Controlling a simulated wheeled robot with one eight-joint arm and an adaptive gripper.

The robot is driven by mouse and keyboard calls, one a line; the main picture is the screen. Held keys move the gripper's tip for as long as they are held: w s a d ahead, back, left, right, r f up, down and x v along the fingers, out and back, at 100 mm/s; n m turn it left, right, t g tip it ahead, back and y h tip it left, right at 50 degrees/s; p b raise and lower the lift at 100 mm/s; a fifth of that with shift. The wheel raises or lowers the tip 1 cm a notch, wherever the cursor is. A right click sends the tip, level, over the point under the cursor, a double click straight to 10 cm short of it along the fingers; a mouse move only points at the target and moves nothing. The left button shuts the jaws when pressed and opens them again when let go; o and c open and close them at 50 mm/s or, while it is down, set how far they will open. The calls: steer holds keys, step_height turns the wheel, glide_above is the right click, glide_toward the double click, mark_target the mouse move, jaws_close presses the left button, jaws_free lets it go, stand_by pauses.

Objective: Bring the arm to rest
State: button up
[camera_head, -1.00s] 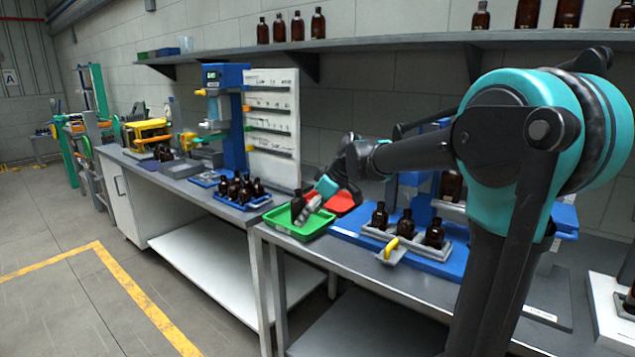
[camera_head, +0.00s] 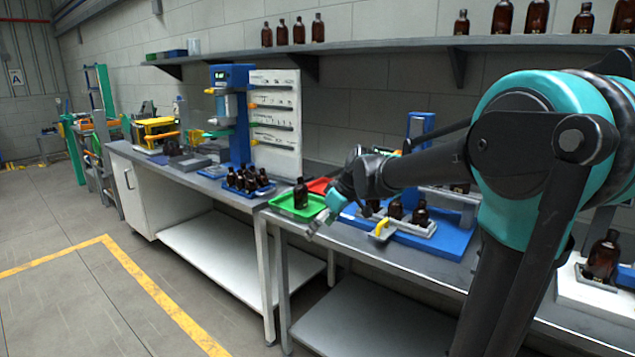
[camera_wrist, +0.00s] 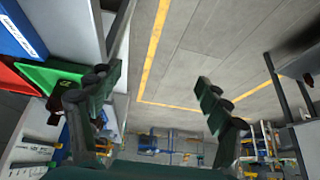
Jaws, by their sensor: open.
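My gripper (camera_head: 322,226) hangs at the front edge of the bench, just right of the green tray (camera_head: 283,209) in the head view. An amber bottle (camera_head: 300,194) stands upright in the green tray, apart from the gripper. The arm reaches in from the right and hides part of the bench behind it.
A blue base (camera_head: 450,243) with several amber bottles in a grey holder lies right of the gripper, near a yellow-handled piece (camera_head: 381,228). A blue rack (camera_head: 250,190) of bottles stands left of the tray. A shelf (camera_head: 385,45) with bottles runs above. The floor (camera_head: 60,290) in front is clear.

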steer(key=s+d+f+m+t+h, duration=0.1)
steer(key=s+d+f+m+h, duration=0.3)
steer(key=s+d+f+m, duration=0.6)
steer(key=s+d+f, duration=0.7)
steer(key=s+f, duration=0.1)
steer(key=s, duration=0.3)
steer(key=shift+d+m+h, duration=0.25)
steer(key=shift+m+h, duration=0.05)
steer(key=shift+h, duration=0.1)
steer(key=shift+s, duration=0.1)
